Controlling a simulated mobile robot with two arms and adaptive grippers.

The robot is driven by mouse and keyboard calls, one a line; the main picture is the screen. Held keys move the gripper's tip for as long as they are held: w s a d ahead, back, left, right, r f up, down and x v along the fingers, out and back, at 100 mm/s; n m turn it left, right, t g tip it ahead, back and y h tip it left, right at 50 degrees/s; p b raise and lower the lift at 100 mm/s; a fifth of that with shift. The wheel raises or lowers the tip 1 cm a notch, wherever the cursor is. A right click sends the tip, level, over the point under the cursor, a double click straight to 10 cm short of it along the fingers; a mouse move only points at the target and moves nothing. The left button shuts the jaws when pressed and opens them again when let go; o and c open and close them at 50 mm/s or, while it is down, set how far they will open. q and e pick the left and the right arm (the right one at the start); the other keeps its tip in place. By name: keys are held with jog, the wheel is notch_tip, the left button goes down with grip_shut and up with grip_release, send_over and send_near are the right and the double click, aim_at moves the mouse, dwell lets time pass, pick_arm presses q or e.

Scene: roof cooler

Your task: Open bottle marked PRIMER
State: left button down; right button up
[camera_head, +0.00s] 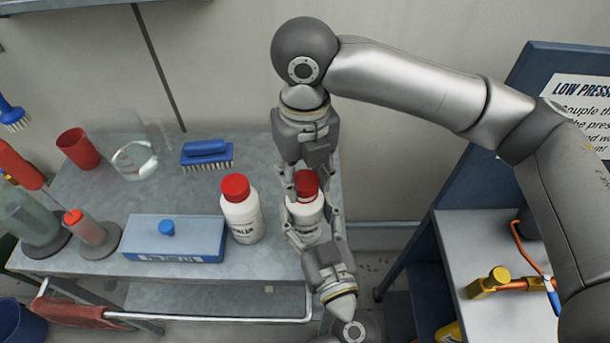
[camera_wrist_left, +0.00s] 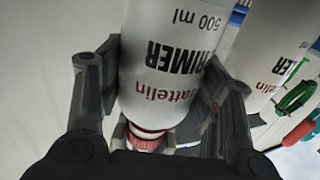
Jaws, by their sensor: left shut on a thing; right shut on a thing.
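The white bottle marked PRIMER (camera_wrist_left: 178,60) fills the middle of the left wrist view, upside down in that picture. In the head view this bottle (camera_head: 303,225) is upright at the right edge of the bench, partly hidden by the grippers. Its red cap (camera_head: 306,181) is at the top. My left gripper (camera_head: 313,221) comes from the front and is shut around the bottle's body. My right gripper (camera_head: 305,188) comes from above and is shut on the red cap. Whether the bottle touches the bench is hidden.
Another white bottle with a red cap (camera_head: 241,210) stands just left. A blue and grey box (camera_head: 173,235), a blue brush (camera_head: 206,152), a glass beaker (camera_head: 133,160) and a red cup (camera_head: 78,148) are on the metal bench (camera_head: 250,160). A blue stand (camera_head: 480,225) is at right.

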aim_at(305, 180)
jog(key=shift+r, duration=0.75)
jog(key=shift+r, duration=2)
pick_arm(q)
jog(key=shift+c, duration=1.8)
grip_release()
jog(key=shift+s, duration=0.1)
